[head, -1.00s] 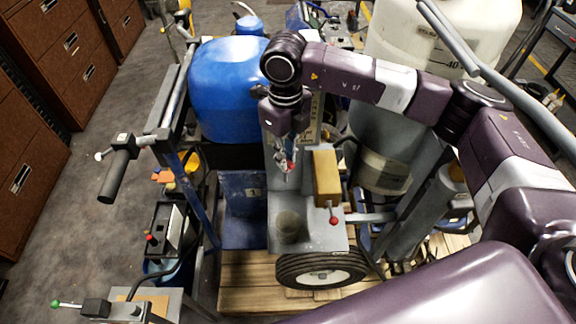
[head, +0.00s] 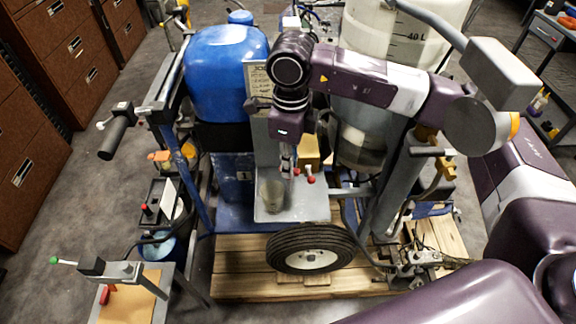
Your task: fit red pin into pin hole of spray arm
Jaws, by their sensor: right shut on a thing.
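My right gripper (head: 287,172) points down over a grey metal plate (head: 300,212) on the machine. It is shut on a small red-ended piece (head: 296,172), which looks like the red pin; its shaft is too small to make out. A second red knob (head: 311,180) shows just right of it, by the yellow block (head: 309,150). A grey arm with a green-tipped lever (head: 112,269) stands at the lower left and may be the spray arm. I cannot make out a pin hole. My left gripper is not in view.
A dark cup-like cylinder (head: 272,195) stands on the plate, left of the gripper. A black wheel (head: 312,248) is below, on a wooden pallet (head: 240,275). A blue tank (head: 225,75) and a white tank (head: 400,35) flank my arm.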

